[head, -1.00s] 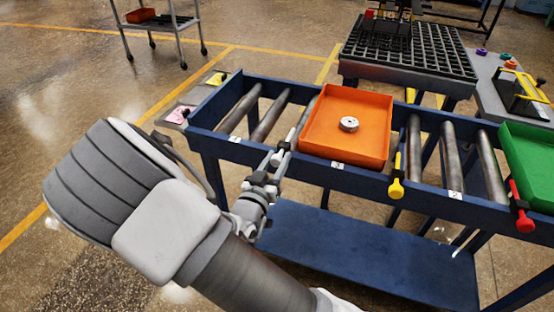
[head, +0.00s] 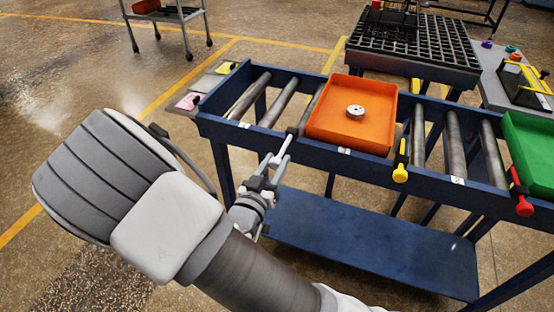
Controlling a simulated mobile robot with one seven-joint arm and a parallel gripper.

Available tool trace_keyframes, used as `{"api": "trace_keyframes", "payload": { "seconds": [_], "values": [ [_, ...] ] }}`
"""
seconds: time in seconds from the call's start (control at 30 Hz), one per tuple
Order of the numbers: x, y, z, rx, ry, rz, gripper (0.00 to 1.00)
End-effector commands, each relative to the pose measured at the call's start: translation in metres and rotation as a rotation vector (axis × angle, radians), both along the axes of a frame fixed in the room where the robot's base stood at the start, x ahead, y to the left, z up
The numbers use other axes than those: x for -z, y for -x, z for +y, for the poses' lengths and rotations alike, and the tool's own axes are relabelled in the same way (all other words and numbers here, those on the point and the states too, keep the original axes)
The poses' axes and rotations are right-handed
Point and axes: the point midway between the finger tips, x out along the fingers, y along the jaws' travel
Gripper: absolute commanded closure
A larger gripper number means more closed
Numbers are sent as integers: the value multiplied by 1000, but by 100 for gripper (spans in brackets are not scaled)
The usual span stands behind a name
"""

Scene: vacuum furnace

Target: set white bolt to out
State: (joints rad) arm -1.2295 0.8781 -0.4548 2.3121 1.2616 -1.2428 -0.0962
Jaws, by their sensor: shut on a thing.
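The white bolt (head: 285,148) is at the front rail, left of the orange tray. A stretch of its pale rod shows between a small dark piece on the rail and my gripper (head: 269,168). My gripper is shut on the bolt's near end, in front of the rail. The fingers hide that end. The bolt slants down toward me, standing out from the rail. How far it reaches inside the rail cannot be seen.
The orange tray (head: 330,132) holds a round metal part (head: 355,112) on the blue roller table (head: 330,182). A yellow bolt (head: 400,174) and a red bolt (head: 523,206) are farther right, near a green tray (head: 530,150).

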Motion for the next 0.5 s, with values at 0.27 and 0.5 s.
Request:
{"api": "trace_keyframes", "payload": {
  "seconds": [0.27, 0.5],
  "values": [
    [2, 4, 2, -4, 0, 7, 56],
    [2, 3, 1, -3, 0, 5, 28]
  ]
}}
